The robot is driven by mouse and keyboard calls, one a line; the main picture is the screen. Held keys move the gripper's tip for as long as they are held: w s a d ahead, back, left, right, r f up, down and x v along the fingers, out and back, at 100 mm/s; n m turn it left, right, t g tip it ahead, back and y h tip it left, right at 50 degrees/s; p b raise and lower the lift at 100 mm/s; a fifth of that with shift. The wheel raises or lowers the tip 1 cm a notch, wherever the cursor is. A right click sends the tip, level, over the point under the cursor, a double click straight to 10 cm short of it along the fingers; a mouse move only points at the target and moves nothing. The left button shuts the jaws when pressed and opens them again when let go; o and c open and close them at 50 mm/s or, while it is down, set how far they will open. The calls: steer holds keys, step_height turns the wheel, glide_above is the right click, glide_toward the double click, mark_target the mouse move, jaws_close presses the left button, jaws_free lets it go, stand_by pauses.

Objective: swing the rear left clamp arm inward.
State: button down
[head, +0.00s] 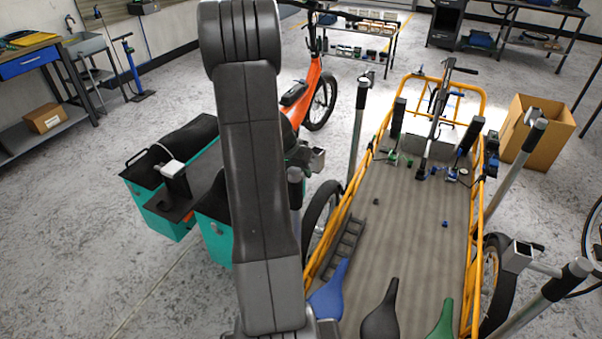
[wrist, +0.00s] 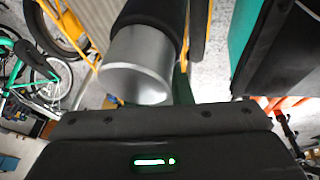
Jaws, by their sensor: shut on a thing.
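The rear left clamp arm is a silver tube with a black grip. I take it to be the post with the black top just right of my arm in the head view (head: 296,186), beside a square tube end. In the wrist view the clamp arm's tube (wrist: 138,68) fills the upper middle, close against my gripper (wrist: 160,112). My gripper is shut on it; the dark gripper body covers the contact. In the head view my own arm hides the gripper.
The yellow-framed cargo bed (head: 410,230) holds several saddles and small parts. Other clamp posts stand at its far left (head: 357,130), far right (head: 522,165) and near right (head: 540,302). Teal panniers (head: 150,215) stand left of my arm. A cardboard box (head: 537,135) is at right.

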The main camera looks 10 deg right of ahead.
steer(key=m+b, duration=0.1)
steer(key=b, duration=0.1)
steer(key=m+g+b, duration=0.1)
steer(key=shift+s+d+f+b, duration=0.25)
steer(key=shift+d+f+b, duration=0.05)
steer(key=shift+d+b, duration=0.1)
steer(key=s+m+g+y+b, duration=0.1)
steer(key=s+m+g+b, duration=0.3)
steer(key=m, duration=1.1)
steer(key=shift+s+d+r+g+y+b, duration=0.4)
steer(key=shift+s+g, duration=0.3)
steer(key=shift+s, duration=0.35)
steer(key=c, duration=1.3)
jaws_free()
steer(key=p+v, duration=0.1)
steer(key=v, duration=1.2)
steer(key=shift+w+r, duration=0.2)
steer(key=shift+r, duration=0.1)
